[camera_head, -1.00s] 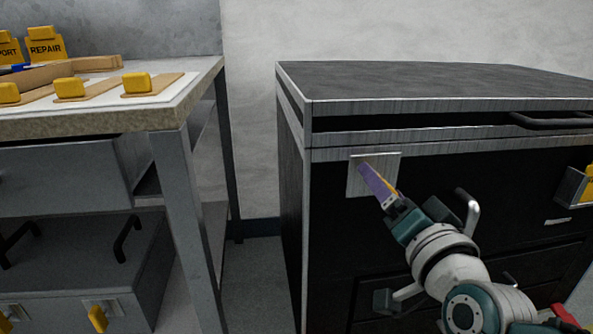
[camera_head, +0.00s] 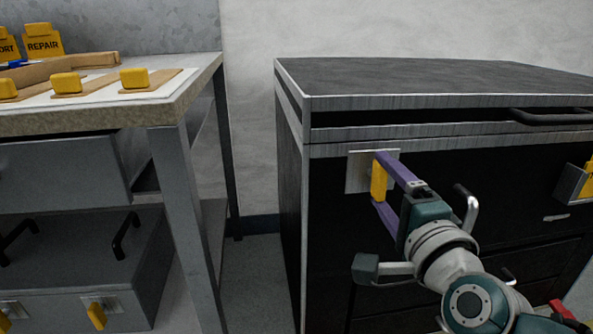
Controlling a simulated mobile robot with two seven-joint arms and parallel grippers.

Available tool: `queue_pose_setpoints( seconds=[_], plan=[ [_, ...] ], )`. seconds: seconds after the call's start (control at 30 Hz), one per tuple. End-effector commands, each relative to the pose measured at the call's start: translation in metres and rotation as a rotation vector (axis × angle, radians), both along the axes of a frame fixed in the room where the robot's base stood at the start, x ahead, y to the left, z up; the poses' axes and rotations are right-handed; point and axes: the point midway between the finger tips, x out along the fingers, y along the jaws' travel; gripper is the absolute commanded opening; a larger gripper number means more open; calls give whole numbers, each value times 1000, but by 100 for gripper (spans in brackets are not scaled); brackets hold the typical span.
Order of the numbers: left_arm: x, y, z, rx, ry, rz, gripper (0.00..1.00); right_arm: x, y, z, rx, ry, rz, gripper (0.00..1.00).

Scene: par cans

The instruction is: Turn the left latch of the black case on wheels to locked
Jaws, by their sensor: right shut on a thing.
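The black case on wheels (camera_head: 345,235) stands at the right, with metal edging; its wheels are out of view. Its left latch is a yellow handle (camera_head: 378,184) on a square metal plate (camera_head: 358,172) near the top left of the front. The handle stands about upright. My right gripper (camera_head: 379,188) comes in from the lower right, its two purple fingers above and below each other around the handle, shut on it. Another yellow latch (camera_head: 588,182) is partly in view at the right edge. My left gripper is not in view.
A workbench (camera_head: 190,92) with yellow blocks (camera_head: 134,78) on wooden strips stands at the left. A grey case (camera_head: 90,262) with yellow latches sits under it. A floor gap (camera_head: 252,275) separates bench and black case.

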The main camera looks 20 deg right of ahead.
Motion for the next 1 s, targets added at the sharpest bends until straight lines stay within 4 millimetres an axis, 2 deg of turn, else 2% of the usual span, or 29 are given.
queue_pose_setpoints(
  seconds=[0.67, 0.7, 0.87, 1.0],
  plan=[
    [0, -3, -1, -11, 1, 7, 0, 0, 0, 0, 68, -16, 0, 24],
    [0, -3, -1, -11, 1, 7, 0, 0, 0, 0, 68, -16, 0, 81],
    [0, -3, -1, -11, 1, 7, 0, 0, 0, 0, 66, -16, 0, 99],
    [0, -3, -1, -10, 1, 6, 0, 0, 0, 0, 65, -16, 0, 100]
  ],
)
